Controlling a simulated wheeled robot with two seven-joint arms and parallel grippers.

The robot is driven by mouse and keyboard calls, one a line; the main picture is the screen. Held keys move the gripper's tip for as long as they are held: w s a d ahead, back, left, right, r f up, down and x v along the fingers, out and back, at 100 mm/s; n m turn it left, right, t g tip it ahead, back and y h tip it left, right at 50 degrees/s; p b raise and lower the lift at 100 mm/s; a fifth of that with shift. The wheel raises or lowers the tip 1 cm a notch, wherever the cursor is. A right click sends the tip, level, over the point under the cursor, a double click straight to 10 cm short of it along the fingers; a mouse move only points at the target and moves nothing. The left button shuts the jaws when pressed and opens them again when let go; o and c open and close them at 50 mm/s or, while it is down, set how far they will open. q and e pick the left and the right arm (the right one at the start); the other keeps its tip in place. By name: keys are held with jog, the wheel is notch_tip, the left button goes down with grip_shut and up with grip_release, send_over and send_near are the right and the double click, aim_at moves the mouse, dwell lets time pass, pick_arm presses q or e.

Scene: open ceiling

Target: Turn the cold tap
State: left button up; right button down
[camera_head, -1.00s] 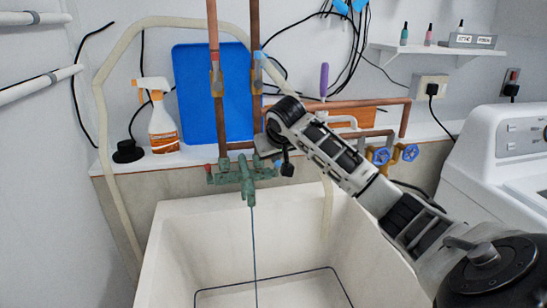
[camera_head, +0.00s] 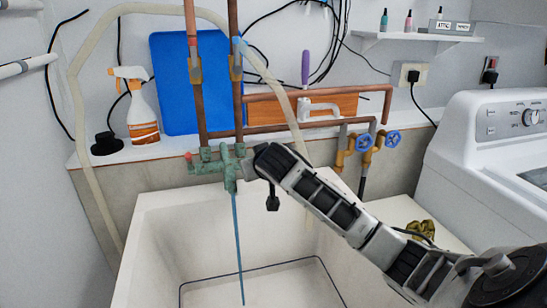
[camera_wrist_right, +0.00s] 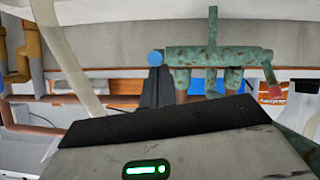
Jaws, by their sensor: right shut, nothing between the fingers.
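The green, corroded tap (camera_head: 228,168) is on the wall above the sink, with its spout pointing down. Its red-ended handle (camera_head: 189,158) is at the left and shows at the right in the upside-down wrist view (camera_wrist_right: 274,91). The blue-ended cold handle (camera_wrist_right: 155,58) shows in the wrist view; in the head view my right arm hides it. A blue water stream (camera_head: 238,245) runs from the spout. My right gripper (camera_wrist_right: 155,85) is shut and empty, its dark fingertips right by the blue end; I cannot tell whether they touch. My left gripper is not in view.
The pale sink (camera_head: 165,235) lies below the tap. Copper pipes (camera_head: 237,100) rise behind it, and two blue valve wheels (camera_head: 391,139) are to the right. A spray bottle (camera_head: 142,110) and a blue board (camera_head: 175,80) stand on the ledge. A washing machine (camera_head: 480,150) is at right.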

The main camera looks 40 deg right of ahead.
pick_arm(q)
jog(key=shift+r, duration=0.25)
pick_arm(e)
jog(key=shift+s+a+f, duration=0.1)
jog(key=shift+s+f, duration=0.1)
jog(key=shift+f, duration=0.35)
